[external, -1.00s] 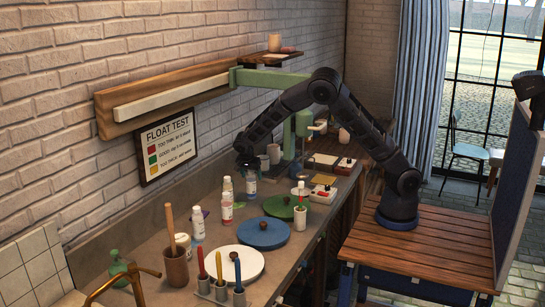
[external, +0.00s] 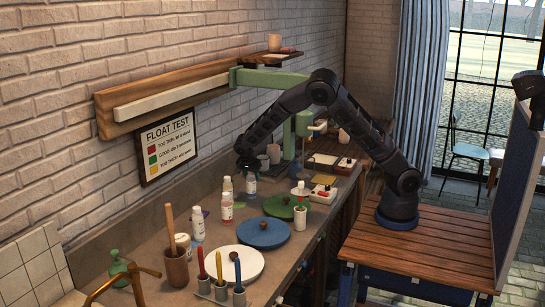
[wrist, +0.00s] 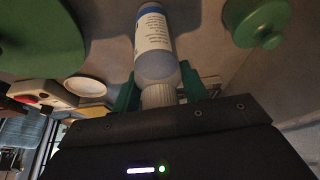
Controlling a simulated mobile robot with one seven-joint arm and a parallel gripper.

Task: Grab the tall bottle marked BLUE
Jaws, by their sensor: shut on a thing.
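A clear bottle with a white cap and a blue-banded white label (wrist: 155,28) stands on the counter's back part; it also shows in the external view (external: 251,187). The label's words are too small to read. My gripper (external: 248,170) reaches down over its top. In the wrist view the green fingers of my gripper (wrist: 158,84) lie on either side of the bottle's neck and cap, shut on it. Its base seems to be at counter level; I cannot tell whether it touches.
Other bottles (external: 227,209) stand close to the left and front. A blue disc (external: 263,234), green disc (external: 277,207) and white plate (external: 247,262) lie to the front and right. A green stand (external: 289,135) rises behind my gripper.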

